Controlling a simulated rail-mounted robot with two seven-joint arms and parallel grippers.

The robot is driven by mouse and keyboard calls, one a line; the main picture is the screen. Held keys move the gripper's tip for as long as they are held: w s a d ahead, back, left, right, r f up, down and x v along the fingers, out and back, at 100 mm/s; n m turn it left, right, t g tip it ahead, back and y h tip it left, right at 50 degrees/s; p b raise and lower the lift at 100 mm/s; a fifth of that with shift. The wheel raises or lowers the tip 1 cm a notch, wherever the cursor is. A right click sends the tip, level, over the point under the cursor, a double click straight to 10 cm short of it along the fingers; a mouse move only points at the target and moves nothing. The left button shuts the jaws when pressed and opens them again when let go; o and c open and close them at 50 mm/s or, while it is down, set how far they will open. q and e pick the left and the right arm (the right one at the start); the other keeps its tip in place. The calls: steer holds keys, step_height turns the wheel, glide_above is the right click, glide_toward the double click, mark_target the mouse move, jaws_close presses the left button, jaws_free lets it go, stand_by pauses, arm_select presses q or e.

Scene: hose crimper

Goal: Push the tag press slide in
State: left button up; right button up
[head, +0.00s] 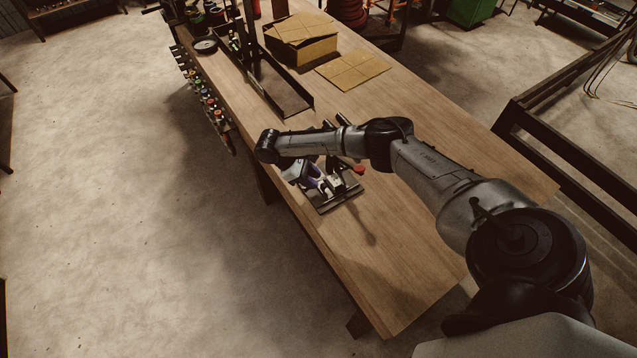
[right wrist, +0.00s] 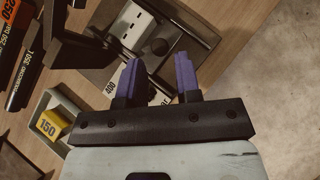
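A small press-like device stands on a dark base plate (head: 342,196) at the bench's near left edge in the head view, partly hidden by my right arm. I take it to be the tag press. A red knob (head: 359,169) shows at its right. In the right wrist view, a pale block with slots (right wrist: 130,24) sits on a dark plate with a rod and a dark round part (right wrist: 160,46); I cannot tell which part is the slide. My right gripper (right wrist: 160,76) has its two purple fingers apart, nothing between them, over the plate's edge. My left gripper is not in view.
The wooden bench (head: 425,250) is clear on the near right. A cardboard box (head: 302,45), a flat cardboard piece (head: 352,68) and a dark rack (head: 275,85) stand farther back. A yellow "150" tag (right wrist: 50,124) and black labelled pieces lie left in the wrist view.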

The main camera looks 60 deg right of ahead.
steer(key=shift+x, duration=1.4)
jaws_close()
